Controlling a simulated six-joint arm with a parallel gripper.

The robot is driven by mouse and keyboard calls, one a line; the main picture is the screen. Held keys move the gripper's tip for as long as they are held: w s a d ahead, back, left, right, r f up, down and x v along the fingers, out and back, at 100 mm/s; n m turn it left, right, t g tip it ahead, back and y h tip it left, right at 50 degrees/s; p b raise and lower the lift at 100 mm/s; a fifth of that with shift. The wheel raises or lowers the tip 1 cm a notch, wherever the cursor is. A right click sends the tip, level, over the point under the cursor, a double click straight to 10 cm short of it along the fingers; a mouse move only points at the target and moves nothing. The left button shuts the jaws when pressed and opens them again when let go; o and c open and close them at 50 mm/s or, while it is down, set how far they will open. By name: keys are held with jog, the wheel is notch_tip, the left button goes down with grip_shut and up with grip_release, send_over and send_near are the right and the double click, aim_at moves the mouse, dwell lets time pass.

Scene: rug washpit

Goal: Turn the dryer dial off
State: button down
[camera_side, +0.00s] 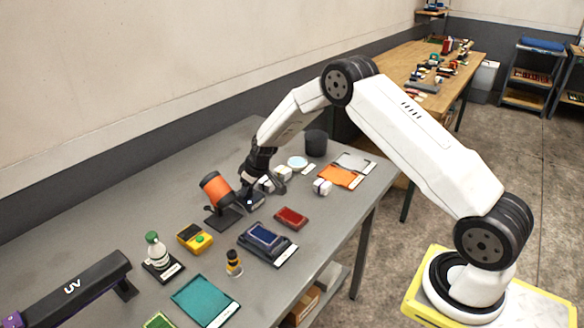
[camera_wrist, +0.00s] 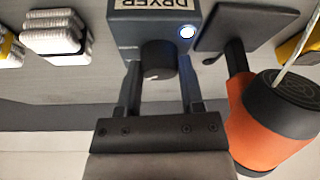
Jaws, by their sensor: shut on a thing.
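The dryer control box (camera_wrist: 130,28), grey and labelled DRYER, fills the top middle of the wrist view. Its round black dial (camera_wrist: 158,60) faces me, with a small pale mark near its lower edge. A round lamp (camera_wrist: 187,32) beside the dial glows bluish white. My gripper (camera_wrist: 160,80) has one finger on each side of the dial and is shut on it. In the side view my gripper (camera_side: 263,180) reaches down at the box, largely hiding it. The orange dryer (camera_side: 216,189) sits on a dark stand just left of it; it also shows in the wrist view (camera_wrist: 265,130).
White folded pads (camera_wrist: 55,35) lie close beside the box. A black cup (camera_side: 316,143), a red tray (camera_side: 291,217) and a dark blue pad on a base (camera_side: 266,240) stand around on the grey bench. A yellow device (camera_side: 195,239) and a bottle (camera_side: 155,252) are farther left.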

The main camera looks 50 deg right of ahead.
jog(key=n+y, duration=0.1)
jog(key=n, duration=0.2)
jog(key=n+g+y, duration=0.1)
jog(key=n, duration=0.1)
jog(key=shift+d+n, duration=0.1)
jog(key=shift+n, duration=0.3)
jog(key=n+g, duration=0.1)
jog(key=n, duration=0.1)
jog(key=n+g+y, duration=0.1)
jog(key=n, duration=0.2)
jog(key=shift+w+n, duration=0.1)
jog(key=shift+n, duration=0.2)
jog(key=shift+c, duration=1.1)
grip_release()
jog(key=v, duration=0.8)
jog(key=shift+d+f, duration=0.1)
